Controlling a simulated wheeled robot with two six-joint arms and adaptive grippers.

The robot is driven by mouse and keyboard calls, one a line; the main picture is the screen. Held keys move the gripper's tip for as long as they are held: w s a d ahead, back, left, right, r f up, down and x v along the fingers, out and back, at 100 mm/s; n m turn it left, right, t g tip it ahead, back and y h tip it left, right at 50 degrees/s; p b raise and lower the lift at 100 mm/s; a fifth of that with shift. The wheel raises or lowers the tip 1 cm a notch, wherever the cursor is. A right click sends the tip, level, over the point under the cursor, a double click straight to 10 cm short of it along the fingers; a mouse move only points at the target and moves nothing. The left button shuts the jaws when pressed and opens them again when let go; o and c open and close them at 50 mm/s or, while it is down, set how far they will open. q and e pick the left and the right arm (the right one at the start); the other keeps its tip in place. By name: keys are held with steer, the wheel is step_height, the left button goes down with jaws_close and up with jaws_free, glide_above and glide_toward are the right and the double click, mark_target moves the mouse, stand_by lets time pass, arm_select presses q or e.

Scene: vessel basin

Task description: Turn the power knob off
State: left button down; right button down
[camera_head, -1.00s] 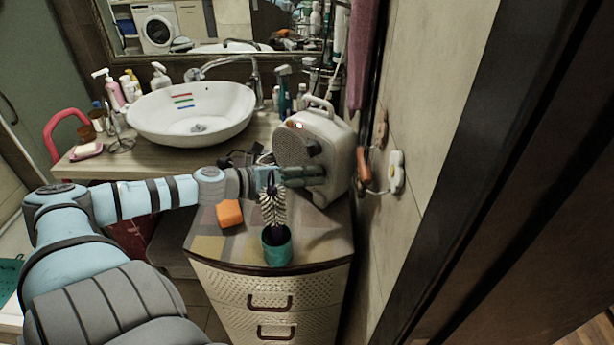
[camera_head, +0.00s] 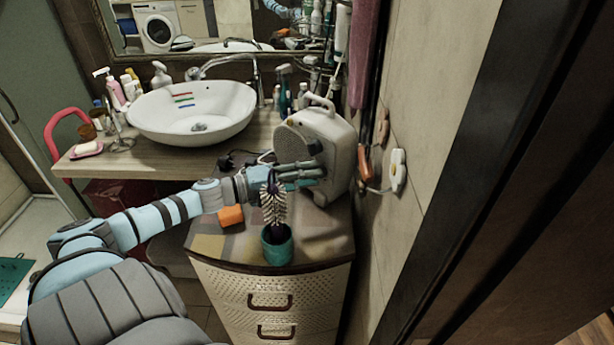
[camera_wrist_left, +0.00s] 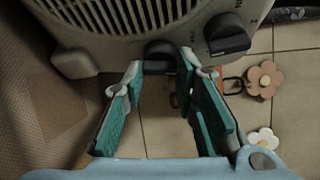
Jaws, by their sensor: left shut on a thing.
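The cream heater (camera_head: 341,150) stands on the cabinet, and its front also shows in the left wrist view (camera_wrist_left: 105,25). It carries two dark knobs. One knob (camera_wrist_left: 160,54) is between the fingertips of my left gripper (camera_wrist_left: 159,70). The other knob (camera_wrist_left: 227,35) is to the right, clear of the fingers, with printed marks around it. In the head view my left gripper (camera_head: 322,172) reaches the lower front of the heater, and its fingers hide the lower knob there. The gripper is shut on that knob. My right gripper is not in view.
A brush in a teal holder (camera_head: 277,245) stands at the cabinet's front, close to my left wrist. An orange block (camera_head: 231,215) lies left of it. The sink basin (camera_head: 190,112) is behind left. The tiled wall (camera_head: 430,120) is close on the right.

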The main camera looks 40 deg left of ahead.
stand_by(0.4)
arm_select(q)
steer(key=c, duration=1.3)
jaws_free()
steer(key=shift+w, duration=0.1)
